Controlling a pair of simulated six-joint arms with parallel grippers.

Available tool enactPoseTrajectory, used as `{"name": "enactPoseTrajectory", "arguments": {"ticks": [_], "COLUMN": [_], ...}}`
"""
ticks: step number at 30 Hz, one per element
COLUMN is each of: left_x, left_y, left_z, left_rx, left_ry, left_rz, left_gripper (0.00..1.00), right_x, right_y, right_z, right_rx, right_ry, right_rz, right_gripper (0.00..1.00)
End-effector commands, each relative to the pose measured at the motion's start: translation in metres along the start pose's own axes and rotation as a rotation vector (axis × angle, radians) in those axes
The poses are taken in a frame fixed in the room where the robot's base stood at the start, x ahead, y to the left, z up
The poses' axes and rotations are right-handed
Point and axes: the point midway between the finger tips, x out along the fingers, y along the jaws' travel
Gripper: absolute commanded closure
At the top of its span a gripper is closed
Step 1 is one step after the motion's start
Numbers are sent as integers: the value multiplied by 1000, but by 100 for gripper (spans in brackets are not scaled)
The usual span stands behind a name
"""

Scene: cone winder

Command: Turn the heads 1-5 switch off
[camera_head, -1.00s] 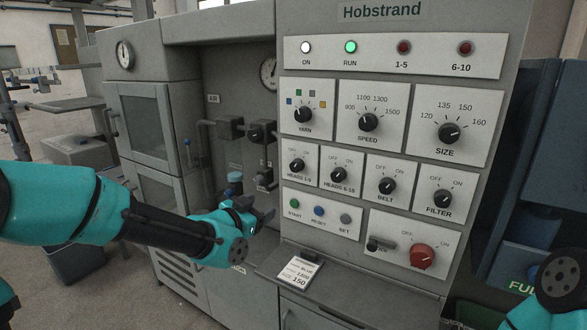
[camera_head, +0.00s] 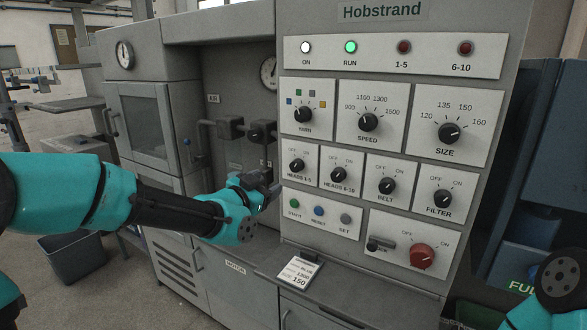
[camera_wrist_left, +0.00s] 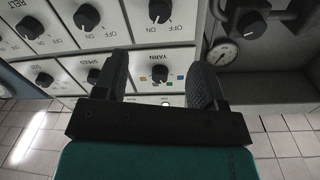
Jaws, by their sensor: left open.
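The heads 1-5 switch (camera_head: 297,165) is a black round knob on a white plate, at the left end of the middle row. Its pointer seems turned toward ON. In the left wrist view, which is upside down, this knob (camera_wrist_left: 160,12) shows at the top, beyond the fingers. My left gripper (camera_head: 270,188) is just left of and a little below the knob in the head view, apart from it. In the left wrist view the gripper (camera_wrist_left: 160,64) has its two dark fingers spread with nothing between them. My right gripper is out of view; only part of that arm shows.
The heads 6-10 knob (camera_head: 339,174) sits close to the right, with the belt knob (camera_head: 387,186) beyond it. The yarn knob (camera_head: 303,114) is above, and the start button (camera_head: 294,203) below. Valves and pipes (camera_head: 230,128) stand in the recess at left. The run lamp (camera_head: 351,47) is green.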

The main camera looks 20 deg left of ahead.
Motion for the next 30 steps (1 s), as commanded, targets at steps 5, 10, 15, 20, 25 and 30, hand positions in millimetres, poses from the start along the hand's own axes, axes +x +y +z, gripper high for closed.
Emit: {"name": "enactPoseTrajectory", "arguments": {"ticks": [5, 10, 15, 20, 25, 30], "left_x": [30, 59, 87, 112, 129, 134], "left_y": [0, 0, 0, 0, 0, 0], "left_z": [1, 0, 1, 1, 0, 0], "left_rx": [0, 1, 0, 0, 0, 0], "left_ry": [-1, 0, -1, -2, -1, -1], "left_rz": [0, 0, 0, -1, -2, -2], "left_gripper": [36, 36, 36, 36, 36, 36], "right_x": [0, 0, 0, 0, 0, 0], "right_y": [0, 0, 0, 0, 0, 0], "right_z": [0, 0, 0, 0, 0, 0], "right_rx": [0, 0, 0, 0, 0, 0], "right_ry": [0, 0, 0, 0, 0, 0], "right_rz": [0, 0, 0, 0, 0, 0], "right_gripper": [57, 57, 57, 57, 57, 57]}}
